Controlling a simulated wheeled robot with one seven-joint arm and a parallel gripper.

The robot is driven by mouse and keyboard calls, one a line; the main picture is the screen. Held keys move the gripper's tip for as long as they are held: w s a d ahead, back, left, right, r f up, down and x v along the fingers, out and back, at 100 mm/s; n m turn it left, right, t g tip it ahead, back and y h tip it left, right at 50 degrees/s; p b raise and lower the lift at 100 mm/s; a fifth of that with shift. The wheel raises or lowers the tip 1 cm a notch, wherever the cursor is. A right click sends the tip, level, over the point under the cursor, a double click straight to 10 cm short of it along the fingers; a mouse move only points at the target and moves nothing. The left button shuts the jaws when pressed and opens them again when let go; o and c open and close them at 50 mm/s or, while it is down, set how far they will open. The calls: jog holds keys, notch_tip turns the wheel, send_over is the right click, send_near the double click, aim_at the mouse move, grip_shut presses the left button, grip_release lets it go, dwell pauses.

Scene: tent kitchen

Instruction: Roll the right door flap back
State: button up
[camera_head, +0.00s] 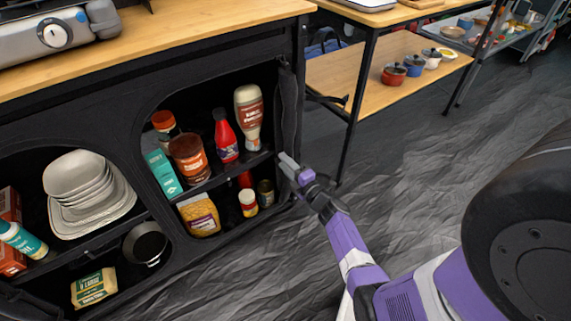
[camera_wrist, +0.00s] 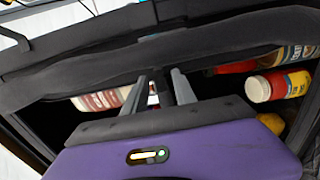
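The right door flap (camera_head: 288,105) is a dark cloth strip hanging bunched along the right edge of the black cabinet's right opening. In the wrist view it appears to be the thick dark band (camera_wrist: 100,72) crossing the picture. My gripper (camera_head: 287,162) is at the lower part of this edge, close to the flap. In the wrist view the two grey fingers of my gripper (camera_wrist: 158,80) stand apart, with their tips at the band's lower edge. Whether the tips touch the cloth is unclear. The right opening is uncovered and its shelves show.
Inside are a sauce bottle (camera_head: 249,117), a red bottle (camera_head: 225,136), a brown jar (camera_head: 189,158) and a small jar (camera_head: 248,203). A wooden shelf table (camera_head: 345,72) stands right of the cabinet. The grey floor (camera_head: 420,150) between is clear.

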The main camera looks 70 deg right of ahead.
jog(key=shift+a, duration=0.1)
jog(key=p+v, duration=0.1)
jog(key=v, duration=0.6)
jog(key=shift+s+p, duration=0.35)
jog(key=shift+p, duration=0.05)
jog(key=shift+a, duration=0.1)
